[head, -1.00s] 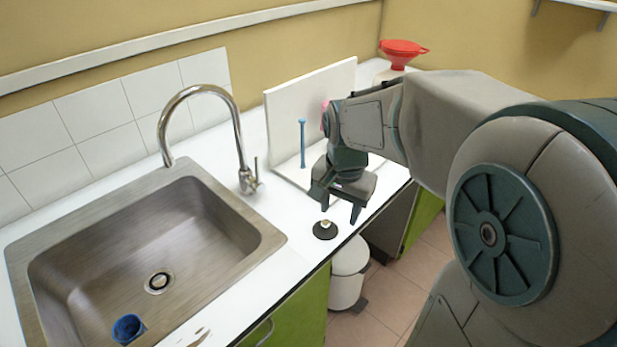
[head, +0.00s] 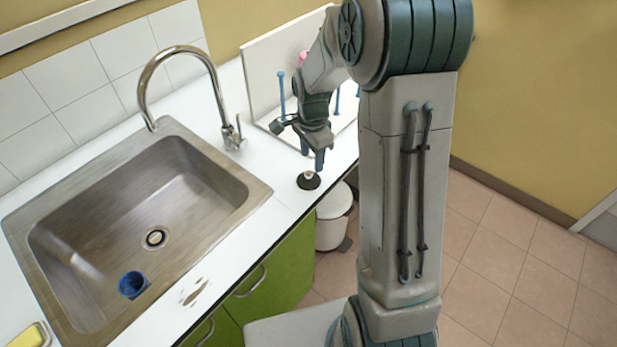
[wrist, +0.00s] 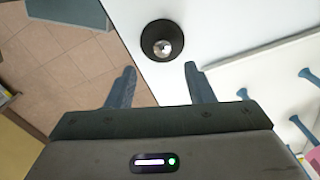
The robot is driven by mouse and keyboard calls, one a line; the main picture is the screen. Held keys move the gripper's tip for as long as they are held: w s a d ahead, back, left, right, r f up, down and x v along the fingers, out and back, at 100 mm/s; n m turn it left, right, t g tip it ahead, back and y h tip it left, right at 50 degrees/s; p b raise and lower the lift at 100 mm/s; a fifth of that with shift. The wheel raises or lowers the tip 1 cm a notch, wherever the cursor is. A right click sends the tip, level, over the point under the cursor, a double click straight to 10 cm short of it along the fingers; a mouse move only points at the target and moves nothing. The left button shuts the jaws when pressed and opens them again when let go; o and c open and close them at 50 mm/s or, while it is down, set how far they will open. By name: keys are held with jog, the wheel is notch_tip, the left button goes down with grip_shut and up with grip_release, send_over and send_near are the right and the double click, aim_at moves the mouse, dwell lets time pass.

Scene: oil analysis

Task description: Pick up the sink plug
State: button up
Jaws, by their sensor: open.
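The sink plug (head: 308,181) is a black disc with a small metal knob on top. It lies on the white counter to the right of the sink, near the counter's front edge. In the wrist view the plug (wrist: 162,41) sits just beyond my fingertips, roughly midway between them. My gripper (head: 313,160) is just above the plug in the head view, pointing down. Its two fingers (wrist: 160,72) are spread apart with nothing between them.
The metal sink (head: 140,230) with a tap (head: 190,60) is on the left, a blue cup (head: 132,285) inside it. A white board with blue pegs (head: 282,90) stands behind my gripper. A white bin (head: 332,220) is below the counter edge.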

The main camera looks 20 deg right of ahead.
aim_at(309, 173)
jog(key=shift+w+a+f+p, duration=0.15)
jog(key=shift+f+p, duration=0.25)
jog(key=shift+f, duration=1)
jog(key=shift+a+f+p, duration=0.15)
jog(key=shift+f+p, duration=0.2)
jog(key=shift+f, duration=1.05)
jog(key=shift+c, duration=0.3)
grip_shut()
